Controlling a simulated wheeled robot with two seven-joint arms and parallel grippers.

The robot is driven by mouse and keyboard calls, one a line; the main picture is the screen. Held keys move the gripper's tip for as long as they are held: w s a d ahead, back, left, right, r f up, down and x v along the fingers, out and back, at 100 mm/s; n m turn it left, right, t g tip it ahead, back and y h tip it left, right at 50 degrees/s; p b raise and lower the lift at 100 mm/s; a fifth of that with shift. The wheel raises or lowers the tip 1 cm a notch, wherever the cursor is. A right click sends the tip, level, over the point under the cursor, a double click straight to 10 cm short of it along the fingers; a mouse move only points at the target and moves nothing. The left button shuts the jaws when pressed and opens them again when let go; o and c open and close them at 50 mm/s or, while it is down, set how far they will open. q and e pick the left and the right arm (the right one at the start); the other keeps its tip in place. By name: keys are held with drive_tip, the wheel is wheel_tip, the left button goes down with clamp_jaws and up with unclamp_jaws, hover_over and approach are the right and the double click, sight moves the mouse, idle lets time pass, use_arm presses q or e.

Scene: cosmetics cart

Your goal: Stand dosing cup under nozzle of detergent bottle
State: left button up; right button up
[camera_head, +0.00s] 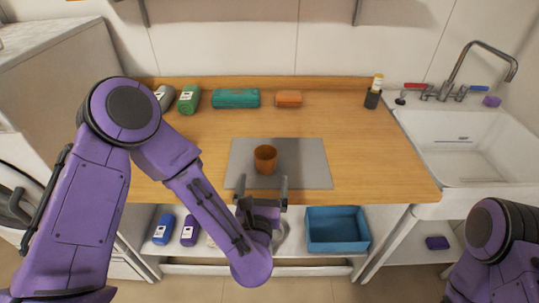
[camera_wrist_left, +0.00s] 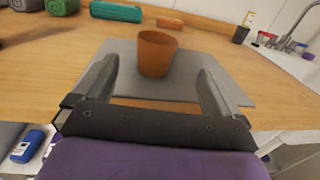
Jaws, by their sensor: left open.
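The dosing cup appears to be the brown-orange cup (camera_head: 265,159), standing upright on a grey mat (camera_head: 308,177) on the wooden counter. It also shows in the left wrist view (camera_wrist_left: 156,54), beyond and between my open fingers. My left gripper (camera_head: 262,186) is open and empty at the mat's front edge, apart from the cup as far as I can tell. My right gripper is out of view.
A teal item (camera_head: 236,98) and a small orange block (camera_head: 288,99) lie along the back. A dark holder (camera_head: 372,99) with a yellow-topped item stands back right, near the sink (camera_head: 462,150). Below are blue and purple bottles (camera_head: 190,230) and a blue bin (camera_head: 337,233).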

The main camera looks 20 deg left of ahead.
sight(264, 162)
use_arm(q)
drive_tip(key=w+p, duration=0.1)
drive_tip(key=w, duration=0.1)
drive_tip(key=w+a+p, duration=0.1)
drive_tip(key=w, duration=0.2)
drive_tip(key=w+a+p, duration=0.1)
drive_tip(key=w+p, duration=0.1)
drive_tip(key=w, duration=0.1)
drive_tip(key=shift+r, duration=0.4)
drive_tip(key=shift+w+a+f, duration=0.15)
drive_tip(key=shift+w+f, duration=0.05)
drive_tip(key=shift+w, duration=0.25)
drive_tip(key=c, duration=1.2)
drive_tip(key=shift+o, duration=0.2)
drive_tip(key=shift+r, duration=0.1)
